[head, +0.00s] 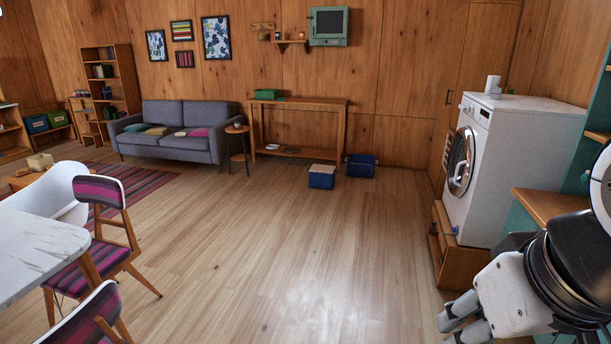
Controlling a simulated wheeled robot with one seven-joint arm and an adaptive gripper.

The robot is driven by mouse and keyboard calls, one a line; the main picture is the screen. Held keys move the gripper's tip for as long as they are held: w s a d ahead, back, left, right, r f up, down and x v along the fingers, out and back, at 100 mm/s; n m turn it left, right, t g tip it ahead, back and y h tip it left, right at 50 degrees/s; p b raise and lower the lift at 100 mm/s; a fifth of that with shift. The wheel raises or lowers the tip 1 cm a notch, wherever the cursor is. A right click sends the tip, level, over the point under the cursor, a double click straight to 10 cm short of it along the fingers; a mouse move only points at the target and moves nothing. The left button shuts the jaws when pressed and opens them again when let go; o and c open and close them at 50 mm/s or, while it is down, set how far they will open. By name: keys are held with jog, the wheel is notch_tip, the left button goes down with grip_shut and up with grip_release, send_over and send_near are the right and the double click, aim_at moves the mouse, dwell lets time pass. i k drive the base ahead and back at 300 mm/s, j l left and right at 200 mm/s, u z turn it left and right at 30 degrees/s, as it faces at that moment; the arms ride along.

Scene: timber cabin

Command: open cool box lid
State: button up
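A small blue box with a pale top (321,176) stands on the wooden floor near the far wall, in front of the long wooden side table. It looks like the cool box, and its top seems to be down. A second, darker blue box (361,166) sits just right of it; its top is too small to make out. My gripper (452,325) is at the bottom right edge, far from both boxes. Its fingers are partly cut off by the frame, and I cannot tell whether they are apart.
The floor (290,250) between me and the boxes is clear. A white table (35,245) and striped chairs (105,225) stand at left. A washing machine (500,165) on a wooden base and a counter (548,205) line the right. A grey sofa (180,135) stands behind.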

aim_at(318, 169)
jog(key=i+u, duration=0.2)
jog(key=i, duration=5.25)
jog(key=i+j+z, duration=0.15)
jog(key=i, duration=0.65)
jog(key=i+j, duration=0.15)
jog(key=i, duration=0.6)
jog(key=l+z, duration=0.05)
